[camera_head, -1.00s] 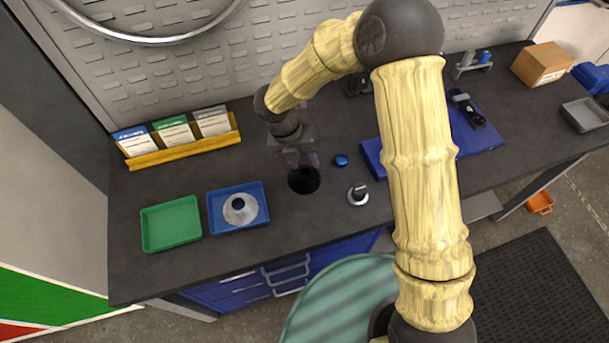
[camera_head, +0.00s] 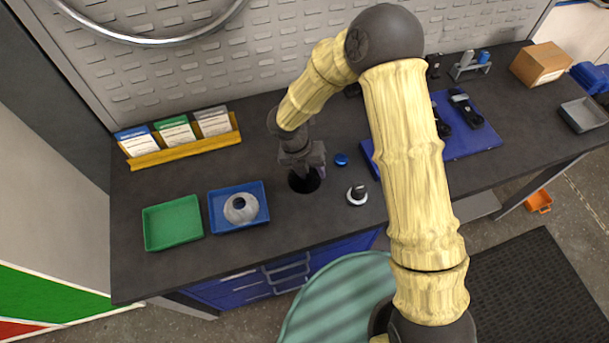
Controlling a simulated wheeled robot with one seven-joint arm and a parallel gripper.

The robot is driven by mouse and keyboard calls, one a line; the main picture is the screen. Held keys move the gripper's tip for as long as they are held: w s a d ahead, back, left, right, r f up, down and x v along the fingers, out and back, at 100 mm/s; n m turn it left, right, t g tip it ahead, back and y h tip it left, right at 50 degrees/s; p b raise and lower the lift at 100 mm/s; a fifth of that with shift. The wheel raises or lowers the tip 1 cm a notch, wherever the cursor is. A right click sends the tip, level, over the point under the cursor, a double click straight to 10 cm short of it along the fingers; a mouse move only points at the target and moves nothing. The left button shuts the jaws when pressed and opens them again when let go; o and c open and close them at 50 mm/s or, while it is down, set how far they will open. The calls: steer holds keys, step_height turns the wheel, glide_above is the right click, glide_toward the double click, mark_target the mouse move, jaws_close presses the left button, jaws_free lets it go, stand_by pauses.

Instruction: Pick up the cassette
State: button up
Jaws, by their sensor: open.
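A grey cone-shaped ring with a hole in its middle (camera_head: 240,208) lies in the blue tray (camera_head: 216,228); it looks like the cassette, but I cannot be sure. My gripper (camera_head: 305,174) is to the right of that tray, pointing down, open. It is just above a dark round thing or opening (camera_head: 303,185) in the bench top, which it partly covers. I cannot tell whether the fingers touch it or whether anything is between them.
A green tray (camera_head: 172,223) stands left of the blue one. A small blue cap (camera_head: 341,160) and a silver-and-black knob-like part (camera_head: 357,195) are right of my gripper. A yellow card rack (camera_head: 185,153) stands behind, and a blue mat (camera_head: 475,145) lies right.

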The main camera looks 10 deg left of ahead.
steer(key=shift+c, duration=0.2)
jaws_close()
step_height(320, 180, up, 10)
steer(key=shift+b, duration=0.3)
stand_by(0.4)
steer(key=shift+w, duration=0.1)
stand_by(0.5)
